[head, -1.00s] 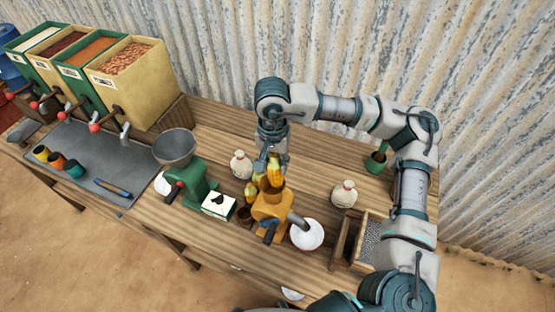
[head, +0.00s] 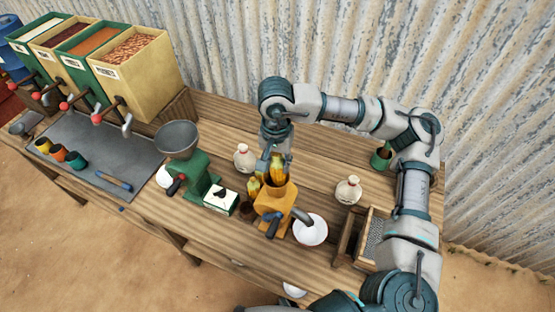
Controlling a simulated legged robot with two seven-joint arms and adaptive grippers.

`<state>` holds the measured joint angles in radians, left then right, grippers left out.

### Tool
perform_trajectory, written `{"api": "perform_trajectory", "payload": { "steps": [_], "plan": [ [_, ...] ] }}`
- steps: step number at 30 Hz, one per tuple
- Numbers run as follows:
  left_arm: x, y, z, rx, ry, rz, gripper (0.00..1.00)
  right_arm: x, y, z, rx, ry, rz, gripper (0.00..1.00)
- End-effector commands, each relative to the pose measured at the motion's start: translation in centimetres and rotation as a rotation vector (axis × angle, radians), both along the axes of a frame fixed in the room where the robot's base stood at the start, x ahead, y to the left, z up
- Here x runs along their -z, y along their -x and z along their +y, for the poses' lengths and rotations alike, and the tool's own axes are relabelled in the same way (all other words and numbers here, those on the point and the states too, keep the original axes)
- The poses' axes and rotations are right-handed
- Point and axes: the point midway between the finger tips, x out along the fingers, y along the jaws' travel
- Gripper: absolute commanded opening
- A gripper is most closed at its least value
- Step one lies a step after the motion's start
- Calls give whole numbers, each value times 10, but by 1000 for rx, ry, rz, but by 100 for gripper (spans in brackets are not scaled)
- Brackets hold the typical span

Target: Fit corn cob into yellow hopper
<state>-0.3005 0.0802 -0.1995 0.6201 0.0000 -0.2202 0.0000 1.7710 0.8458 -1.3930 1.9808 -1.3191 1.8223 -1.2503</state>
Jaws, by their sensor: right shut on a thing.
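The yellow hopper (head: 270,204) is the upper part of a yellow hand mill with a grey spout, standing near the front of the wooden bench. My right gripper (head: 277,160) points down over the hopper and is shut on a yellow corn cob (head: 278,171). The cob is roughly upright, its lower end at the hopper's dark mouth. I cannot tell how far inside it is. More yellow corn (head: 254,188) stands in a dark brown pot (head: 247,211) just left of the hopper. The fingertips are partly hidden. My left gripper is not in view.
A white bowl (head: 311,230) sits under the spout. A green mill (head: 200,178) and a white box (head: 221,201) stand left. Pale bottles (head: 244,158) and (head: 348,189) stand behind and right. A wooden grater box (head: 364,236) is at right.

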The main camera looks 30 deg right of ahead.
Motion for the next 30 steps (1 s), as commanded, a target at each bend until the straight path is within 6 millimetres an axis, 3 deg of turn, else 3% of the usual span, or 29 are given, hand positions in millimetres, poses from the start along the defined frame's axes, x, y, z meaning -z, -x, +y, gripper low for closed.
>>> {"api": "perform_trajectory", "payload": {
  "steps": [14, 30],
  "plan": [
    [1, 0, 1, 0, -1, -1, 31, -1, 1, -1, 1, 1, -4, 0],
    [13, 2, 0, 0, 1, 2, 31, 13, 2, 2, -1, 0, -4, 0]
  ]
}}
